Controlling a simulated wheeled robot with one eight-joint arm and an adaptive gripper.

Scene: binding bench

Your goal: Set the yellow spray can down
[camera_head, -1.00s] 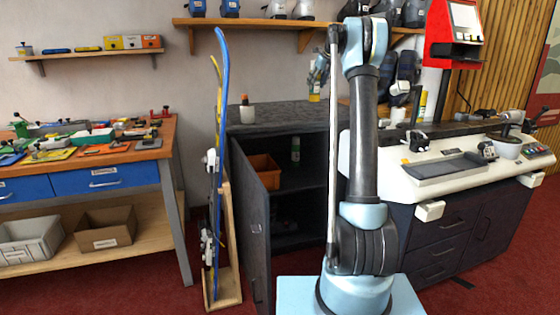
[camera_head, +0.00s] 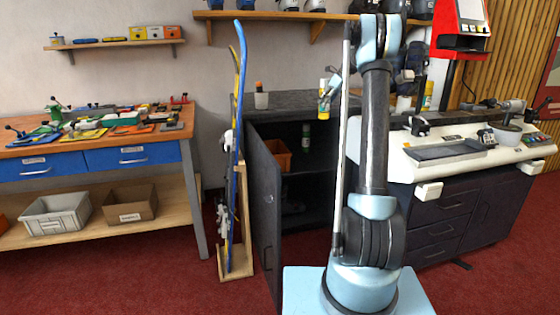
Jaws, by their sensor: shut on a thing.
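The yellow spray can (camera_head: 323,112) is upright at the dark counter over the open cabinet. It is yellow below with a pale upper part. My gripper (camera_head: 326,98) is shut on it, small in the view and partly hidden by my arm. The can's base appears near the front edge of the counter top (camera_head: 288,104). I cannot tell whether it touches the counter.
A second yellow can (camera_head: 427,96) stands on the counter to the right, behind the white machine (camera_head: 470,150).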

